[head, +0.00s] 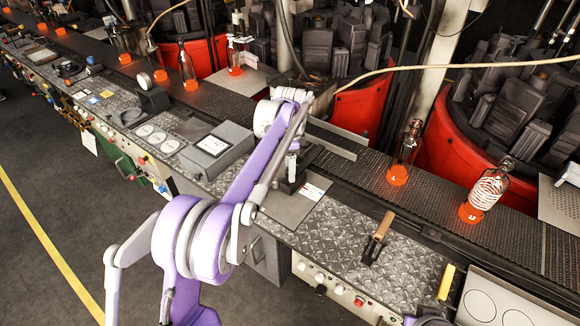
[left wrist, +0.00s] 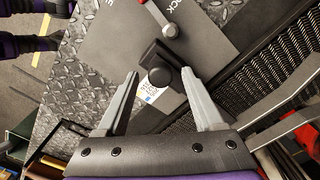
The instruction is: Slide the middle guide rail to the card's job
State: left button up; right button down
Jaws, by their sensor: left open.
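My left gripper (head: 291,168) hangs over a grey plate (head: 290,208) beside the conveyor; its arm hides part of the spot. In the left wrist view its two fingers (left wrist: 160,78) are open, one on each side of a black block with a round knob (left wrist: 160,74), with nothing gripped. A white printed card (head: 312,191) lies on the plate; in the left wrist view the card (left wrist: 149,91) is partly covered by the knob. A pale metal guide rail (head: 336,138) runs along the conveyor behind the gripper. My right gripper is not in view.
A red-ended lever (left wrist: 168,30) sits on the plate near the knob. Bottles with orange bases (head: 398,175) stand on the conveyor. A grey display box (head: 216,149) stands to the left.

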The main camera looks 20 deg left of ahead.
pick_arm(q)
grip_shut()
dwell(0.3)
dwell(1.1)
